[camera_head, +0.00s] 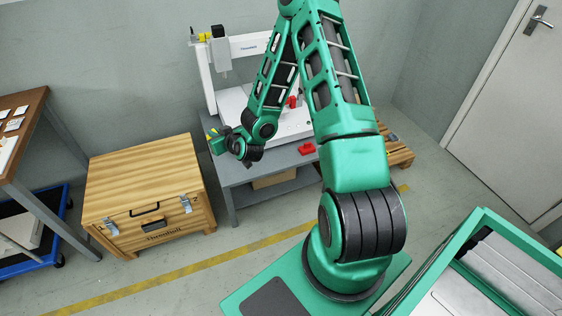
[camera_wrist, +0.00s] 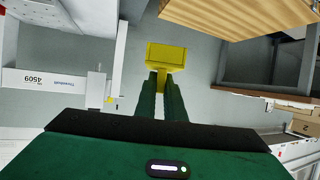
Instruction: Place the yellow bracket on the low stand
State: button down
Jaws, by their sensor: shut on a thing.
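A yellow bracket shows in the wrist view (camera_wrist: 165,56) as a flat, wide plate with a short neck between my fingertips. My gripper (camera_wrist: 161,82) has green fingers and is shut on that neck, with the plate beyond the tips. In the head view my gripper (camera_head: 213,141) is at the left end of the grey table, beside the white gantry machine. I cannot tell which thing is the low stand; a small red block (camera_head: 307,148) lies on the table's front edge.
The white gantry (camera_head: 207,80) stands on the grey table (camera_head: 240,172), with another red part (camera_head: 291,102) on its base. A wooden chest (camera_head: 150,190) stands left of the table. A wooden-topped bench (camera_head: 22,105) is at far left, a pallet (camera_head: 398,152) at right.

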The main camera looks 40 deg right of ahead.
jog(key=shift+s+d+f+m+h, duration=0.1)
jog(key=shift+d+f+h, duration=0.05)
jog(key=shift+f, duration=0.45)
jog(key=shift+s+d+f+m+h, duration=0.1)
jog(key=shift+d+f, duration=0.05)
jog(key=shift+f, duration=0.45)
jog(key=shift+s+d+f+m+h, duration=0.1)
jog(key=shift+d+f+h, duration=0.05)
jog(key=shift+f, duration=0.45)
jog(key=shift+f, duration=0.2)
jog(key=shift+f, duration=1.6)
jog(key=m+h, duration=0.3)
send_over(259, 166)
jog(key=shift+g, duration=0.3)
notch_tip(259, 166, down, 16)
jog(key=shift+w+r, duration=0.1)
jog(key=shift+r, duration=0.15)
jog(key=shift+f, duration=2.1)
